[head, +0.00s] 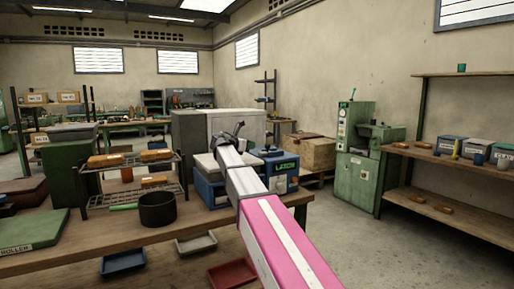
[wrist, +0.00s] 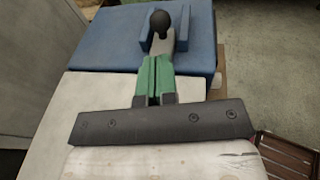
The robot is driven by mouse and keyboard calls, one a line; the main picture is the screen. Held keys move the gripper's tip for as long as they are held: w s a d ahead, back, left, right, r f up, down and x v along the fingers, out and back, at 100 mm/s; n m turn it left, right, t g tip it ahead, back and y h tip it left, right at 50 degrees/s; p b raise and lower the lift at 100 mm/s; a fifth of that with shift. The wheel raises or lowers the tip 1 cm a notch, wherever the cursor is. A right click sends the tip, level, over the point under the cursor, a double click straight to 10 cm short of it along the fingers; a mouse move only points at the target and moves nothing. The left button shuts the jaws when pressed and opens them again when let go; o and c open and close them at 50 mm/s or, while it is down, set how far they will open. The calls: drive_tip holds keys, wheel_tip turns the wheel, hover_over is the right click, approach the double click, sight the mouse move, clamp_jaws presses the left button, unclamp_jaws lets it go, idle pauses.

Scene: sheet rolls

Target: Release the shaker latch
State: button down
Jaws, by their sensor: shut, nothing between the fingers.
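The shaker appears to be the blue machine with a pale lid (head: 209,165) on the bench; its blue part (wrist: 105,40) is at the top of the wrist view. A grey lever with a black ball knob (wrist: 160,19), apparently the latch, stands between two blue side plates. My gripper (wrist: 153,60) has its green fingers closed together and empty. In the wrist view the fingertips overlap the lower end of the lever; I cannot tell whether they touch it. In the head view my gripper (head: 226,138) is small, above the machine, and my arm hides part of the machine.
A blue box with a label (head: 281,170) stands just right of my arm. A black pot (head: 157,210) and a wire rack (head: 130,178) with orange-brown pieces stand on the bench (head: 75,262) to the left. Green machines (head: 357,180) and shelves stand at the right, with open floor between.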

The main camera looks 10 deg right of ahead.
drive_tip(key=v, duration=0.6)
drive_tip(key=shift+s+a, duration=0.15)
drive_tip(key=shift+a, duration=0.1)
drive_tip(key=shift+s, duration=0.1)
